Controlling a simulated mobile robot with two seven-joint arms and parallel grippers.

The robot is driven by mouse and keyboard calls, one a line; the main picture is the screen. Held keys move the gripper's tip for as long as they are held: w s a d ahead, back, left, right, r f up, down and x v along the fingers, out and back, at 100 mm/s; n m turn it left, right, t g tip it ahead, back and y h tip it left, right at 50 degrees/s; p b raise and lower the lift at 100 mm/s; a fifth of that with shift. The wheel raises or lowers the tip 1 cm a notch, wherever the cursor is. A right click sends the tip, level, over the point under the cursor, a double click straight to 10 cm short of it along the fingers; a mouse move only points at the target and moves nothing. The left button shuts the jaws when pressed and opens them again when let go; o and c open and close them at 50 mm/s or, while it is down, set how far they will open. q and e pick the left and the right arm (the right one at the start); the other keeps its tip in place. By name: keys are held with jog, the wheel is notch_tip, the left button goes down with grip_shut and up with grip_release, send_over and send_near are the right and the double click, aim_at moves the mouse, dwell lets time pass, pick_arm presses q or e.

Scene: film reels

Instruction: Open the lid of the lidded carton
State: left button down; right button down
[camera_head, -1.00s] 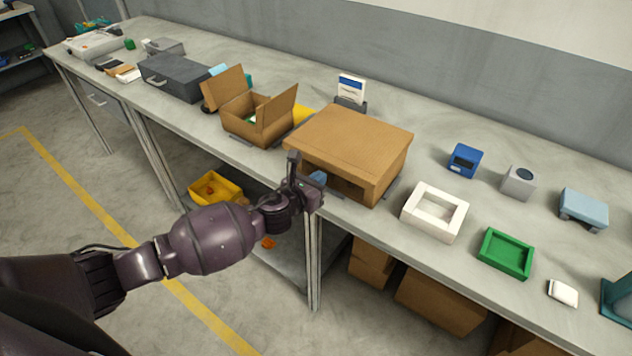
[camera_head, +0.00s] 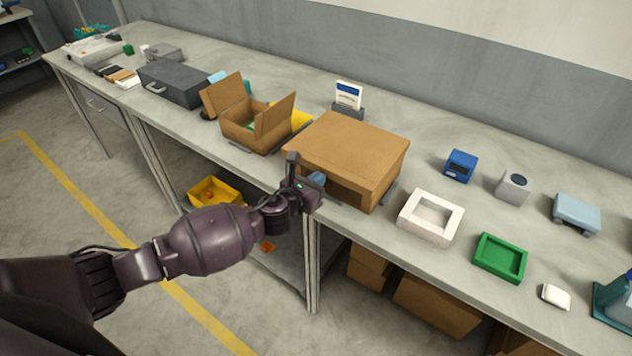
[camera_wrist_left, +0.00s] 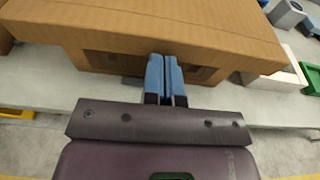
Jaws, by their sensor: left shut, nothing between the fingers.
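The lidded carton (camera_head: 350,145) is a large brown cardboard box at the front edge of the bench, its flat top down. Its front face, under the overhanging top edge, shows dark in the head view. The carton fills the upper part of the left wrist view (camera_wrist_left: 160,25). My left gripper (camera_head: 316,179) is at the carton's front left, low under the lid edge. In the left wrist view its blue fingers (camera_wrist_left: 165,62) are together and empty, pointing at the darker front face. I cannot tell whether the tips touch it. My right gripper is not in view.
An open carton (camera_head: 255,127) with raised flaps stands left of the lidded one. A white frame (camera_head: 431,218) and a green tray (camera_head: 500,258) are to its right. A card in a stand (camera_head: 348,97) is behind. A yellow bin (camera_head: 214,191) sits on the lower shelf.

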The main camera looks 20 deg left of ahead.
aim_at(327, 164)
pick_arm(q)
jog(key=shift+w+d+r+p, duration=0.1)
jog(key=shift+w+r+p, duration=0.1)
jog(key=shift+r+p, duration=0.45)
jog(key=shift+w+d+r+p, duration=0.1)
jog(key=shift+w+r+p, duration=0.15)
jog(key=shift+r, duration=0.65)
jog(key=shift+w+r, duration=0.2)
jog(key=shift+r, duration=0.8)
jog(key=shift+r, duration=0.1)
jog(key=shift+w+d+r, duration=0.2)
jog(key=shift+w+r, duration=0.3)
jog(key=shift+r, duration=0.25)
jog(key=shift+w+d+r, duration=0.2)
jog(key=shift+w+r, duration=0.35)
jog(key=shift+r, duration=0.25)
jog(key=shift+w+d+r, duration=0.2)
jog(key=shift+w+r, duration=0.3)
jog(key=shift+r, duration=0.25)
jog(key=shift+w+d+r, duration=0.1)
jog(key=shift+w+r, duration=0.1)
jog(key=shift+r, duration=0.05)
jog(key=shift+w+d+r, duration=0.35)
jog(key=shift+w+r, duration=0.4)
jog(key=shift+w, duration=0.15)
jog(key=shift+w+d+r, duration=0.3)
jog(key=shift+w+r, duration=0.45)
jog(key=shift+w, duration=0.15)
